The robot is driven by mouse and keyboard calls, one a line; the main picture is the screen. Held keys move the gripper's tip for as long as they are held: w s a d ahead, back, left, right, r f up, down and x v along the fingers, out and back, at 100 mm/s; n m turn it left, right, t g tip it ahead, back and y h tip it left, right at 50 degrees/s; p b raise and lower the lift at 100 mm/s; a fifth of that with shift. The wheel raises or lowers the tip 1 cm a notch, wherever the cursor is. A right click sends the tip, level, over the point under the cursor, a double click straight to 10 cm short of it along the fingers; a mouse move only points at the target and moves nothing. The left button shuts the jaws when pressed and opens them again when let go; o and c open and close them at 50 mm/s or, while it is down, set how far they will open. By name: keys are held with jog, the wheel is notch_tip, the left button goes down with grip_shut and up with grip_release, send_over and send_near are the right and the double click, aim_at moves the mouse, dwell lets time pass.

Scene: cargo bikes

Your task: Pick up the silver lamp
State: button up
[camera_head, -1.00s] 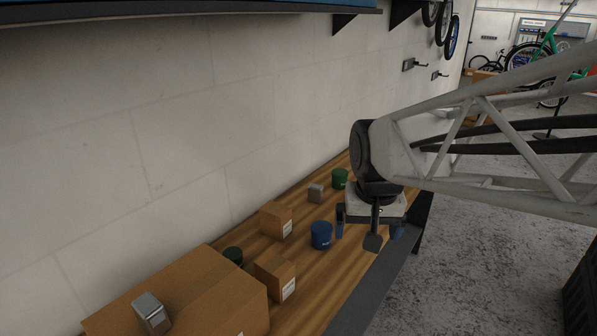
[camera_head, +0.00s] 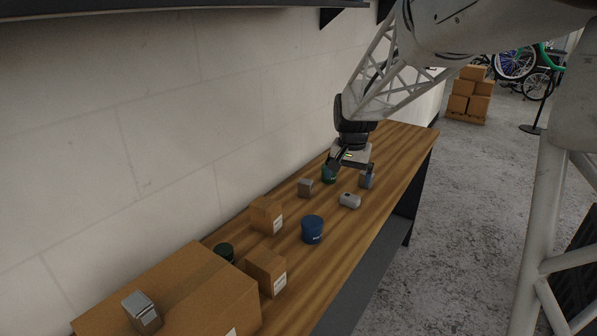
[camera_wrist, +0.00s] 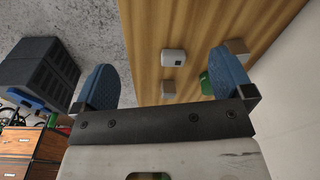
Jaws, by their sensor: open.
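A small rounded silver object, which looks like the silver lamp (camera_head: 350,200), lies on the wooden bench. In the wrist view the silver lamp (camera_wrist: 173,57) has a small dark spot on one end and shows between and beyond my fingers. My gripper (camera_head: 348,178) has its two blue fingers spread over the bench, just behind the lamp in the head view. My gripper (camera_wrist: 163,68) is open and holds nothing. I cannot tell its exact height above the lamp.
Another small grey block (camera_wrist: 168,90) shows in the wrist view. A blue tub (camera_head: 312,229) and cardboard boxes (camera_head: 266,215) stand nearer. The wall borders the bench's left side.

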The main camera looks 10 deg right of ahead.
aim_at(351, 196)
jog(key=w+d+f+m, duration=0.1)
jog(key=w+d+f, duration=0.1)
jog(key=w, duration=0.3)
jog(key=w+d+f+m, duration=0.1)
jog(key=w+d+f, duration=0.2)
jog(key=w+f, duration=0.2)
jog(key=w+d+f+m, duration=0.1)
jog(key=w+d+f, duration=0.1)
jog(key=w+f, duration=0.2)
jog(key=shift+w+d+f+g, duration=0.1)
jog(key=shift+w+d+g, duration=0.3)
jog(key=shift+w, duration=0.3)
jog(key=shift+f, duration=0.15)
jog(key=shift+f, duration=1.15)
jog(key=shift+f, duration=0.15)
jog(key=shift+s+f, duration=0.15)
jog(key=shift+f, duration=2.3)
jog(key=c, duration=1)
